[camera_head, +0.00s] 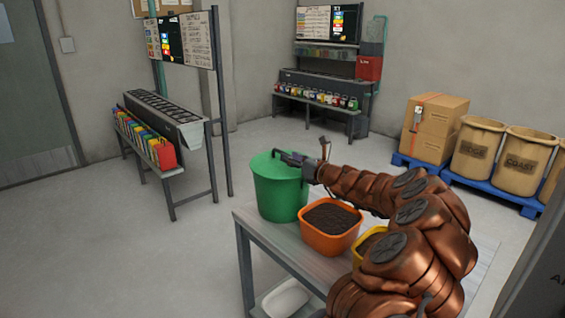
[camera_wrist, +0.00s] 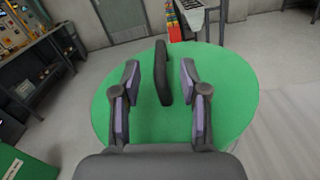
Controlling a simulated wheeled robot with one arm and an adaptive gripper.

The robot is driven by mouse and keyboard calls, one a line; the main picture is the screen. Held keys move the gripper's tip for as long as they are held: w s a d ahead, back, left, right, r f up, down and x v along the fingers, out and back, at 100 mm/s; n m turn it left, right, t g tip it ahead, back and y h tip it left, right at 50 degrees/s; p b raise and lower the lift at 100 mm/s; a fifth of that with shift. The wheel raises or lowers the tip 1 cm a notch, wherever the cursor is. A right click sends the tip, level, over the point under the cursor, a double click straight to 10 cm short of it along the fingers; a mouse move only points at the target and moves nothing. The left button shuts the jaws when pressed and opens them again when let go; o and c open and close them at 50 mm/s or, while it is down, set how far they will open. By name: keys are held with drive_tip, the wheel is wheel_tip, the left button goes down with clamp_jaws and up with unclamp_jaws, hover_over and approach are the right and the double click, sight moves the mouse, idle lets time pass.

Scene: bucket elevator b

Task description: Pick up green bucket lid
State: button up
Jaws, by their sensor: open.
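The green bucket lid (camera_head: 266,168) sits on top of the green bucket (camera_head: 278,198) at the left end of the table. In the wrist view the lid (camera_wrist: 230,95) is a wide green disc with a dark upright handle (camera_wrist: 162,75) across its middle. My gripper (camera_head: 287,157) is at the lid's top, reaching in from the right. In the wrist view my gripper (camera_wrist: 160,72) is open, one finger on each side of the handle. Gaps show between the handle and both fingers. The handle is hard to tell apart from the gripper in the head view.
An orange bucket of dark soil (camera_head: 330,226) stands close beside the green one. A yellow bucket (camera_head: 366,246) is partly hidden behind my arm. The grey table (camera_head: 262,232) holds them. Racks stand at the back, and cardboard boxes (camera_head: 433,128) and tan barrels (camera_head: 478,150) at the right.

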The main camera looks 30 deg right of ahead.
drive_tip(key=shift+w+a, duration=0.1)
drive_tip(key=shift+w, duration=0.7)
clamp_jaws()
